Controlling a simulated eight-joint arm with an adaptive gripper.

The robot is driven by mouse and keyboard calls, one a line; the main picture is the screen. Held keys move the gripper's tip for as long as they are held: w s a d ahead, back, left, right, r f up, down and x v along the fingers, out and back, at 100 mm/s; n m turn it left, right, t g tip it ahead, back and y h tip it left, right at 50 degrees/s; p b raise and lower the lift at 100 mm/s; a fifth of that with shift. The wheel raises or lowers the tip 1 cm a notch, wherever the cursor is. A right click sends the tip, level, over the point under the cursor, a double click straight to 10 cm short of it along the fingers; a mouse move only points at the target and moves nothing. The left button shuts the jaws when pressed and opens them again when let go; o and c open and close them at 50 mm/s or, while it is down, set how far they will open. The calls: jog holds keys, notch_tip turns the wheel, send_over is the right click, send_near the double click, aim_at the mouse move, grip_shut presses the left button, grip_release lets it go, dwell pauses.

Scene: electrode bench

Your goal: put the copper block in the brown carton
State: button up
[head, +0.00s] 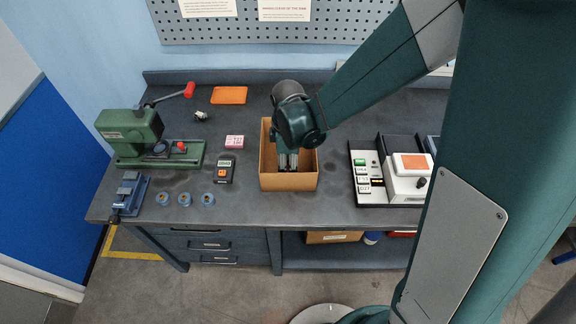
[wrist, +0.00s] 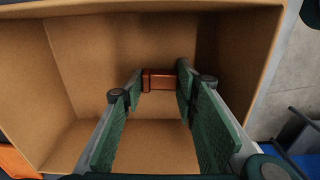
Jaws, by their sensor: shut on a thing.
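The open brown carton (head: 306,182) stands at the middle of the bench. My gripper (head: 288,163) reaches down into it from above. In the wrist view the carton's inner wall (wrist: 85,60) surrounds the fingers. My gripper is shut on the copper block (wrist: 160,82), a small reddish-brown block held between the fingertips inside the carton. I cannot tell whether the block touches the carton floor. In the head view I cannot make out the block.
A digital meter (head: 225,170) and a pink box (head: 235,142) lie left of the carton. A green press (head: 135,135) stands further left, with several blue-grey rings in front. A black tray (head: 365,199) with instruments sits to the right. Bare bench lies between the carton and tray.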

aim_at(288, 168)
jog(key=shift+f, duration=0.15)
jog(key=o, duration=1)
jog(key=shift+r, duration=0.25)
jog(key=shift+r+p, duration=0.7)
jog(key=shift+r, duration=5.25)
